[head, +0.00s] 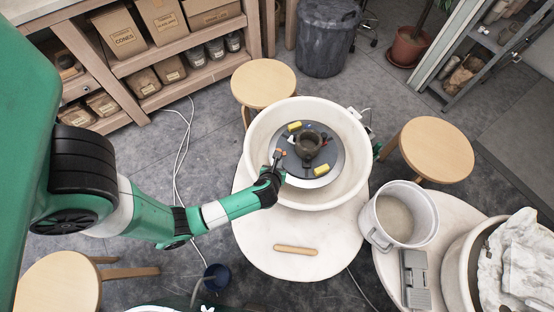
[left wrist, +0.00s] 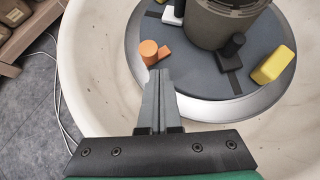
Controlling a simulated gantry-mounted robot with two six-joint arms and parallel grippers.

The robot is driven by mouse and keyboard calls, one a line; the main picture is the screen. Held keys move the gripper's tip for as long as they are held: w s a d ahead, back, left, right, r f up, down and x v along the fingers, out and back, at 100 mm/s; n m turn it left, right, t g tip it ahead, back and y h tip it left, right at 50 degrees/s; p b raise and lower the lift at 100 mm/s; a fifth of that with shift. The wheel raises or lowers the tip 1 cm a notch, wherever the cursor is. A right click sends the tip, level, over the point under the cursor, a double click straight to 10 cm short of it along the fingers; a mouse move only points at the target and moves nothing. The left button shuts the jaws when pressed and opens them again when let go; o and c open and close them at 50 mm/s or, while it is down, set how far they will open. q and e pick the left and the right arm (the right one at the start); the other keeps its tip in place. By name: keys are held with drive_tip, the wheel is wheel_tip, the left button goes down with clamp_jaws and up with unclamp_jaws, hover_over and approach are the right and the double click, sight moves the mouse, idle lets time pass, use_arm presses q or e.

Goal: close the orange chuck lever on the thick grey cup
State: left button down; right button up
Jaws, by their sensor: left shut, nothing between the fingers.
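The thick grey cup (head: 308,146) stands near the middle of the wheel head (head: 321,182); its lower part shows in the left wrist view (left wrist: 218,22). The orange chuck lever (left wrist: 153,52) sits on the dark wheel plate, left of the cup, and shows small in the head view (head: 278,154). My left gripper (left wrist: 159,72) is shut and empty, its fingertips right at the near side of the orange lever. I cannot tell whether they touch it. In the head view the left gripper (head: 275,161) reaches over the basin from the left. My right gripper is not in view.
Yellow blocks (left wrist: 273,64) and a black knob (left wrist: 234,44) sit on the plate around the cup. The white basin (head: 257,130) rises around the wheel. A wooden tool (head: 296,249) lies on the table in front. A bucket (head: 379,232) stands to the right.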

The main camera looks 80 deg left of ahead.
use_arm(q)
drive_tip(key=shift+w+d, duration=0.15)
drive_tip(key=shift+d, duration=0.15)
drive_tip(key=p+v, duration=0.1)
drive_tip(key=v, duration=0.3)
drive_tip(key=d+f+p+v, duration=0.1)
drive_tip(key=v, duration=0.3)
drive_tip(key=s+f+p+v, duration=0.1)
drive_tip(key=v, duration=0.3)
drive_tip(key=shift+s+d+r, duration=0.2)
drive_tip(key=shift+s+d, duration=0.05)
drive_tip(key=shift+d, duration=0.3)
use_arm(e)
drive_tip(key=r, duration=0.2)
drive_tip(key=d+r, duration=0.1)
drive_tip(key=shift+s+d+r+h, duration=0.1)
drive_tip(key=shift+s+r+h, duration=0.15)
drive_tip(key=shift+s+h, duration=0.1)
